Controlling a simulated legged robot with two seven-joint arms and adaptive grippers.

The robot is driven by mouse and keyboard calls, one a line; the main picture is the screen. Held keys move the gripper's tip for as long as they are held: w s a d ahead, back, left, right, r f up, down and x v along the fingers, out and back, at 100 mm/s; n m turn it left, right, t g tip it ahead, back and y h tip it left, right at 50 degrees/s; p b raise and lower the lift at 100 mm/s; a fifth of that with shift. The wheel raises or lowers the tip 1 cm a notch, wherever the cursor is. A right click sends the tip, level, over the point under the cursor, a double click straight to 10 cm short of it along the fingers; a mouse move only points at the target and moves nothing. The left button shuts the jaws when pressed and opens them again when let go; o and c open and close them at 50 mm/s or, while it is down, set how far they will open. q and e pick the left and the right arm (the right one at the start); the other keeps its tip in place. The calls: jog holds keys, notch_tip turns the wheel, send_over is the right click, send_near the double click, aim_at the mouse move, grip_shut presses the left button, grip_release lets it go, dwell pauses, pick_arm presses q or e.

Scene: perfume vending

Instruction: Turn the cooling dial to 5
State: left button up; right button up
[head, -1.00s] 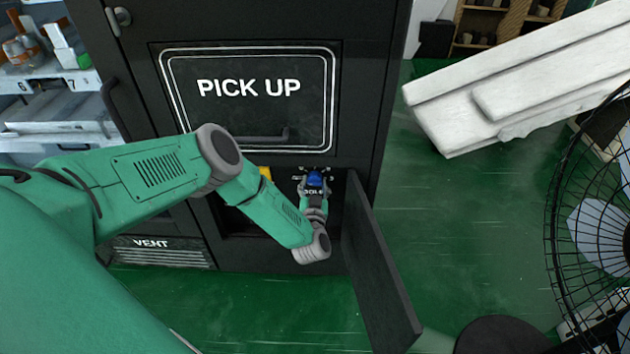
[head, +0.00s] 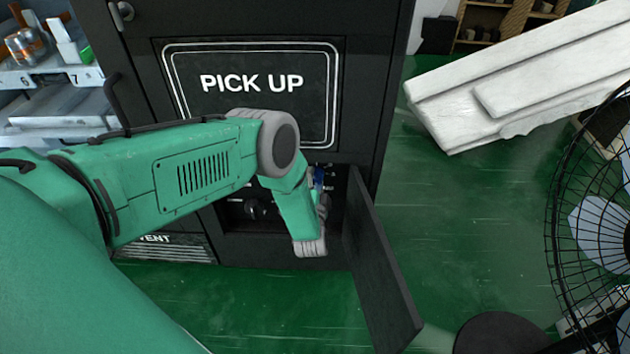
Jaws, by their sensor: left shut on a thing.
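The blue dial (head: 319,176) sits in the open lower compartment of the black machine, mostly hidden behind my green left arm. White markings show beside it, but I cannot read the number it is set to. My left gripper (head: 321,192) is at the blue dial and shut on it; its fingers are largely covered by my own wrist. A second, black knob (head: 257,208) shows to the left of my wrist in the same compartment. My right gripper is not in view.
The compartment's black door (head: 382,270) stands open to the right of my wrist. The PICK UP hatch (head: 250,90) is above. A fan (head: 595,220) stands at the far right, and a white slab (head: 510,80) lies at upper right. Green floor is clear between.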

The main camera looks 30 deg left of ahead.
pick_arm(q)
jog(key=m, duration=0.2)
jog(key=m+b, duration=0.1)
jog(key=shift+d+m, duration=0.2)
jog(key=shift+m, duration=0.2)
jog(key=m+b, duration=0.2)
jog(key=m, duration=0.1)
jog(key=shift+f+m, duration=0.1)
jog(key=shift+m, duration=0.2)
jog(key=m+b, duration=0.3)
jog(key=m, duration=0.2)
jog(key=shift+d, duration=0.15)
jog(key=shift+m+b, duration=0.75)
jog(key=shift+m, duration=0.65)
jog(key=o, duration=1.1)
jog(key=shift+o, duration=0.2)
jog(key=shift+r, duration=0.2)
